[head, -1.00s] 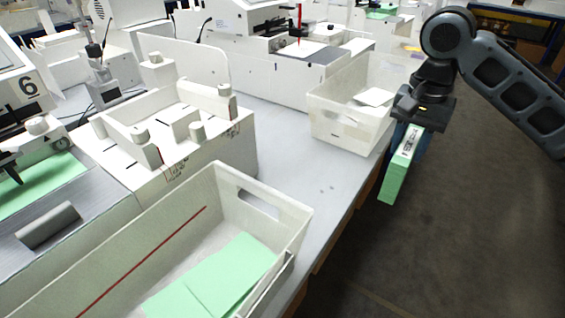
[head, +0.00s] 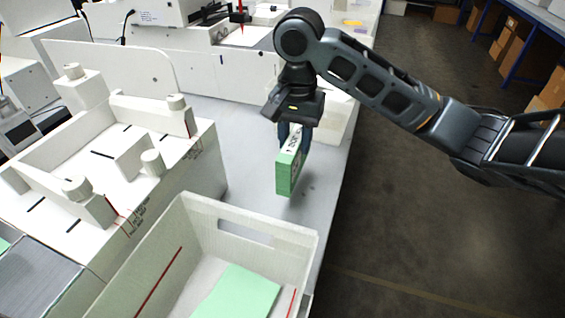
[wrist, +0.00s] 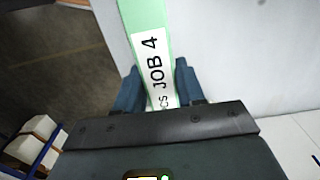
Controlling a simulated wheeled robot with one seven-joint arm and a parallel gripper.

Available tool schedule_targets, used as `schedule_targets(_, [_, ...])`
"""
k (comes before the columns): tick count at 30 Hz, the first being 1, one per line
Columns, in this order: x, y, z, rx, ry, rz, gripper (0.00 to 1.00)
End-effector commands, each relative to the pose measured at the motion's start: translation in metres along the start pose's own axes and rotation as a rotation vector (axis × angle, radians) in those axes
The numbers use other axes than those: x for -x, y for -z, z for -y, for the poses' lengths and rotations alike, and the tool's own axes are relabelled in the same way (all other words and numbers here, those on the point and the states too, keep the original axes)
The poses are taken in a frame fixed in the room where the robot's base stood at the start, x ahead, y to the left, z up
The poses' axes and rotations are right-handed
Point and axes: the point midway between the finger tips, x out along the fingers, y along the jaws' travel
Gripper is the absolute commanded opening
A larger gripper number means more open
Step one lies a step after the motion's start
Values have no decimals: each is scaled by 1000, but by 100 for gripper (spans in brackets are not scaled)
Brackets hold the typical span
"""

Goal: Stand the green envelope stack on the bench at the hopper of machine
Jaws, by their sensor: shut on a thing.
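My gripper (head: 293,135) is shut on the green envelope stack (head: 286,176), which hangs upright below the fingers above the grey bench (head: 236,172). In the wrist view the stack (wrist: 129,18) sits between the two blue fingers (wrist: 153,88), with a white label reading "JOB 4". A white machine part with posts and slots (head: 130,150), perhaps the hopper, stands on the bench left of the stack. The stack is apart from it. I cannot tell the gap between the stack's lower edge and the bench.
A white bin (head: 262,205) with green envelopes (head: 238,293) stands in front, below the stack. Another pale bin (head: 335,122) is behind my gripper, partly hidden. More machines (head: 190,70) line the back. The bench edge and open floor (head: 420,240) are to the right.

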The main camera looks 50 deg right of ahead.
Motion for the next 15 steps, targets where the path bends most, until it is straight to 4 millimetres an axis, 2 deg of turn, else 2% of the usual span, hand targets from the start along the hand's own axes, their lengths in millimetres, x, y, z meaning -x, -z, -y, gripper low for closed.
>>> schedule_targets(1, [-6, -7, 7, 4, 0, 3, 2])
schedule_targets(6, [-15, -15, 19, 0, 0, 1, 2])
schedule_targets(11, [-24, -17, 20, -2, 0, 1, 2])
schedule_targets(15, [-44, -16, 20, -2, 0, 2, 2])
